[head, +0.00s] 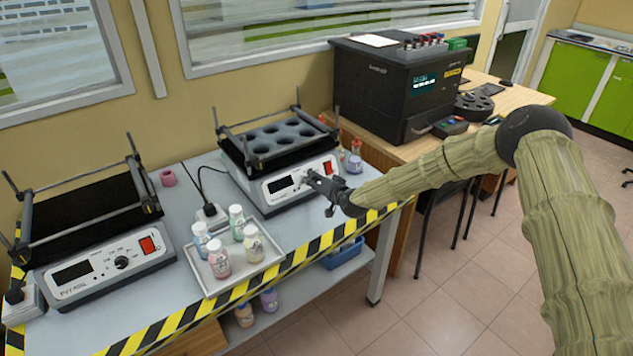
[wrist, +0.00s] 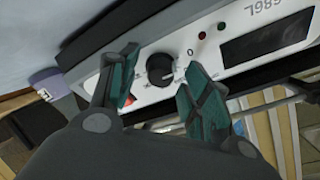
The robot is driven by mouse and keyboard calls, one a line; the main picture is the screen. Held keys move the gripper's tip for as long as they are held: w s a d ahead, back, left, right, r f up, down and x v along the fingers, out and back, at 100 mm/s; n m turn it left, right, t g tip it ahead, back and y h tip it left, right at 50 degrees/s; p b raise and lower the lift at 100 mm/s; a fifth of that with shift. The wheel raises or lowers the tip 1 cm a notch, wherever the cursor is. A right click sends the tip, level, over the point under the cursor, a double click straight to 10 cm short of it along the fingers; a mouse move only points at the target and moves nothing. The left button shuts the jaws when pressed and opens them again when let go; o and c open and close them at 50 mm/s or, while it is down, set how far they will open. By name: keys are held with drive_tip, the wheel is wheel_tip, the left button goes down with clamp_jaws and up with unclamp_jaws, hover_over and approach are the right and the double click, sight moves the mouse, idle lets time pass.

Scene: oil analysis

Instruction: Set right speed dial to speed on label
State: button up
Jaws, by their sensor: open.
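The right shaker (head: 283,165) stands at the back right of the bench, with a dark display and a red switch (head: 328,167) on its front panel. My gripper (head: 320,182) is in front of this panel and hides its dial in the head view. In the wrist view the black dial (wrist: 160,69) lies between the two green fingertips of my gripper (wrist: 158,80). The fingers are open, with a gap beside the dial on each side. The dial has a light pointer mark; its exact setting is too small to read. The display (wrist: 268,40) is dark.
A left shaker (head: 100,235) with its own dial (head: 121,262) stands on the same bench. A tray (head: 262,268) with several capped bottles sits in front of the right shaker. A black analyser (head: 375,100) stands on the wooden desk behind my arm.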

drive_tip(key=c, duration=1.1)
drive_tip(key=shift+o, duration=0.2)
